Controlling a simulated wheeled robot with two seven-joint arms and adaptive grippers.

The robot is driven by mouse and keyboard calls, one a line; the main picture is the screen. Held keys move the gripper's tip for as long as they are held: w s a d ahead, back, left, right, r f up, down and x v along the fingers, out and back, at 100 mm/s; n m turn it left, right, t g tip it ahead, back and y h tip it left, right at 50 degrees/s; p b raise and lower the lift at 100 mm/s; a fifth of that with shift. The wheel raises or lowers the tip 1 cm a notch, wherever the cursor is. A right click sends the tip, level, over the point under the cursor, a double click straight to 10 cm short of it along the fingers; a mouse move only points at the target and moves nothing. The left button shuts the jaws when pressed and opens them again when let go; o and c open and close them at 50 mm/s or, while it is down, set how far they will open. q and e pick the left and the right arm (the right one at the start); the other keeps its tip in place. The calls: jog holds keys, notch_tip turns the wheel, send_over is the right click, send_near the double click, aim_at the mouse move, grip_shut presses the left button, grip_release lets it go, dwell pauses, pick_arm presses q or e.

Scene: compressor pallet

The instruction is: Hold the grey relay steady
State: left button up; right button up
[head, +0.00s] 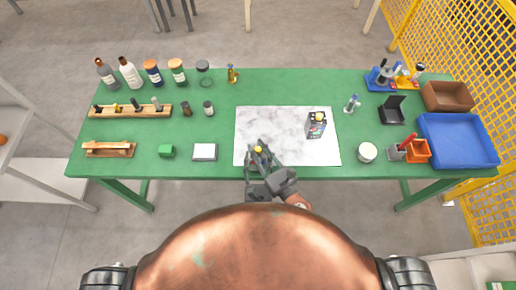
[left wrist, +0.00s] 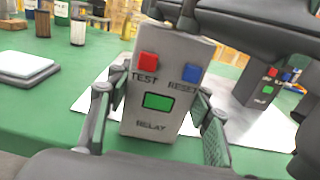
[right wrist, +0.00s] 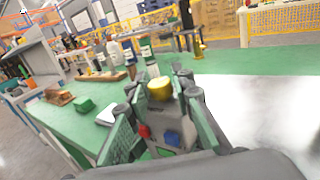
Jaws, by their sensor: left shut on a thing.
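The grey relay (left wrist: 160,85) fills the middle of the left wrist view, with a red TEST button, a blue RESET button and a green window. My left gripper (left wrist: 158,118) is shut on its sides, one finger on each. In the head view its yellow knob (head: 258,149) shows near the mat's front left corner, with the rest mostly hidden by grippers. My right gripper (right wrist: 160,105) is above the relay, its open fingers either side of the yellow knob (right wrist: 160,88). Contact with the knob cannot be made out. In the head view my right gripper (head: 264,163) covers much of the relay.
A darker, similar relay (head: 316,126) stands on the marble mat (head: 275,122) to the right. A white pad (head: 205,152) and green block (head: 166,151) lie left. A white round tub (head: 367,152) and blue tray (head: 458,140) are right. The mat's middle is clear.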

jog(key=o, duration=0.3)
jog(key=shift+o, duration=0.2)
jog(key=shift+s, duration=0.1)
jog(key=v, duration=1.2)
jog(key=shift+c, duration=0.2)
jog(key=w+a+r+n+g+y, duration=0.3)
jog(key=w+a+r+g+y, duration=0.1)
jog(key=w+a+r+y, duration=0.45)
jog(key=d+f+n+g, duration=0.4)
jog(key=d+f+g, duration=0.1)
jog(key=shift+w+d+y, duration=0.1)
jog(key=shift+y, duration=0.15)
jog(key=d+f+n+g, duration=0.3)
jog(key=d+g, duration=0.1)
jog(key=d, duration=0.5)
jog(key=a, duration=0.4)
jog(key=w+a, duration=0.1)
jog(key=a, duration=0.2)
jog(key=w+a, duration=0.1)
jog(key=a, duration=0.3)
jog(key=shift+a+f, duration=0.15)
jog(key=shift+a, duration=0.2)
